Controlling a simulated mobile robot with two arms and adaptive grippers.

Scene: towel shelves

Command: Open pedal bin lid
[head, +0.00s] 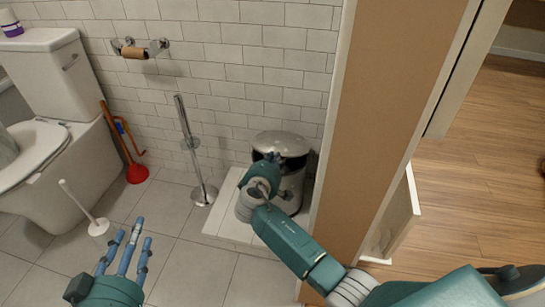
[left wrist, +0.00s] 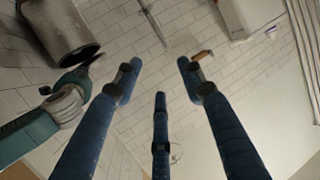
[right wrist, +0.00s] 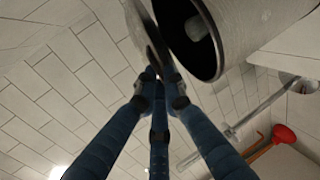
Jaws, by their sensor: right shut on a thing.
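The silver pedal bin (head: 292,190) stands on a white tiled ledge near the wooden wall edge. Its shiny lid (head: 285,143) is raised, with a dark gap below it. In the right wrist view the lid (right wrist: 146,35) stands away from the bin's round rim (right wrist: 212,72) and the hollow inside shows. My right gripper (head: 272,160) is at the lid's edge, its fingertips (right wrist: 157,75) closed together on it. My left gripper (head: 123,245) is empty, low at the left, with its fingers spread, as the left wrist view also shows (left wrist: 158,82).
A toilet (head: 60,130), a red plunger (head: 137,173), a metal stand (head: 190,150) and a white brush (head: 85,210) are to the left. A paper roll (head: 134,53) hangs on the wall. A wooden wall end (head: 375,110) is close on the right. The middle floor is clear.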

